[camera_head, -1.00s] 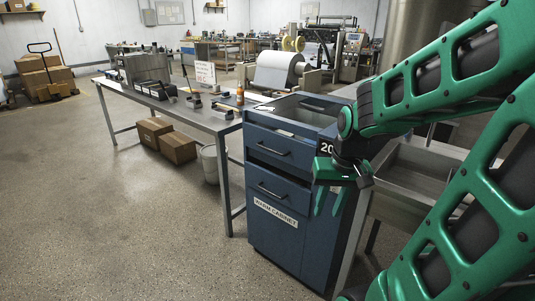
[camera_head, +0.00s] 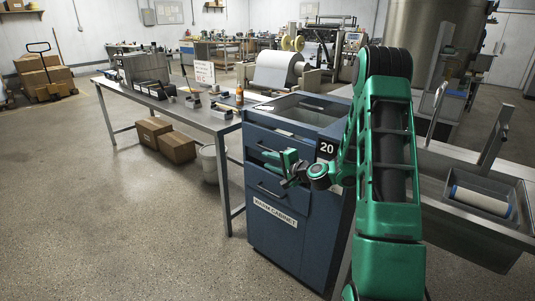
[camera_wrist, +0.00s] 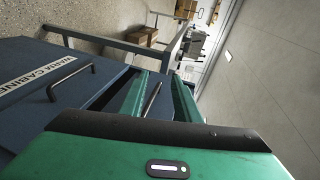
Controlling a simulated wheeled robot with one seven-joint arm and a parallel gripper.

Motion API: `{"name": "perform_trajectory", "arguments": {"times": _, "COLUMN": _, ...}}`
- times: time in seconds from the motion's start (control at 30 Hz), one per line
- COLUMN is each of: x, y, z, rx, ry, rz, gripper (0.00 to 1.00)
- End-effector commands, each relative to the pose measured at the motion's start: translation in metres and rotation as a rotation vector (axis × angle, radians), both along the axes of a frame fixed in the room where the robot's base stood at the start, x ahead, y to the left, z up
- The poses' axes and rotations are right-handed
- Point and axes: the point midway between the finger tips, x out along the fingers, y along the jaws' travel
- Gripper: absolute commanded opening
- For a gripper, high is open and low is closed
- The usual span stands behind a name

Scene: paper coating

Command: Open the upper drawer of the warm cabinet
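The blue warm cabinet (camera_head: 272,252) stands at centre in the head view, with its label (camera_head: 275,214) low on the front. The upper drawer (camera_head: 258,137) is partly hidden behind my gripper (camera_head: 278,161). The lower handle (camera_head: 269,191) is below my gripper; it also shows in the wrist view (camera_wrist: 72,82). In the wrist view my gripper (camera_wrist: 160,92) has its two green fingers apart. The upper drawer's dark handle (camera_wrist: 152,99) shows between them. No firm grip is visible. A dark gap shows beside the drawer front; how far the drawer stands out is unclear.
A long steel table (camera_head: 205,122) with tools adjoins the cabinet on the left. Cardboard boxes (camera_head: 177,148) and a white bin (camera_head: 210,163) are under it. A steel sink (camera_head: 470,235) with a roller is at right. The floor in front is clear.

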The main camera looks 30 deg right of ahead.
Motion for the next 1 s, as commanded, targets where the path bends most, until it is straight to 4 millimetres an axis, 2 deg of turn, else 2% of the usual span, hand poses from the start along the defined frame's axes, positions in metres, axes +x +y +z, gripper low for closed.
{"name": "perform_trajectory", "arguments": {"times": 0.1, "x": 0.008, "y": -0.031, "z": -0.01, "rx": 0.134, "ry": -0.061, "rz": -0.118, "gripper": 0.3}}
{"name": "perform_trajectory", "arguments": {"times": 0.3, "x": 0.011, "y": -0.061, "z": -0.017, "rx": 0.253, "ry": -0.119, "rz": -0.232, "gripper": 0.3}}
{"name": "perform_trajectory", "arguments": {"times": 0.47, "x": 0.019, "y": -0.066, "z": -0.019, "rx": 0.27, "ry": -0.128, "rz": -0.247, "gripper": 0.3}}
{"name": "perform_trajectory", "arguments": {"times": 0.57, "x": 0.032, "y": -0.065, "z": -0.019, "rx": 0.267, "ry": -0.128, "rz": -0.244, "gripper": 0.3}}
{"name": "perform_trajectory", "arguments": {"times": 0.8, "x": 0.074, "y": -0.067, "z": -0.023, "rx": 0.266, "ry": -0.128, "rz": -0.244, "gripper": 0.3}}
{"name": "perform_trajectory", "arguments": {"times": 1.0, "x": 0.103, "y": -0.068, "z": -0.025, "rx": 0.267, "ry": -0.127, "rz": -0.245, "gripper": 0.3}}
